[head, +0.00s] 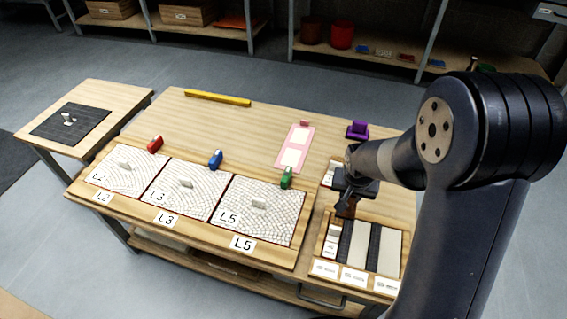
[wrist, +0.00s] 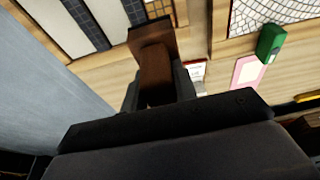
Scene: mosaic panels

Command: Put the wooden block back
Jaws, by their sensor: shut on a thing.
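The brown wooden block (wrist: 152,48) is held in my gripper (wrist: 158,88), with a finger on each side and its far end sticking out past the fingers. In the head view my gripper (head: 352,190) points down over the right part of the table, and the block (head: 345,208) shows below it, partly hidden. It is above the back left of the sorting tray (head: 322,262); whether it touches anything I cannot tell.
Mosaic panels L2 (head: 112,182), L3 (head: 170,205) and L5 (head: 240,225) lie to the left, each with a pale piece on it. Red (head: 155,144), blue (head: 215,159) and green (head: 287,178) objects stand behind them. A pink-edged card (head: 306,134) and purple object (head: 357,130) are further back.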

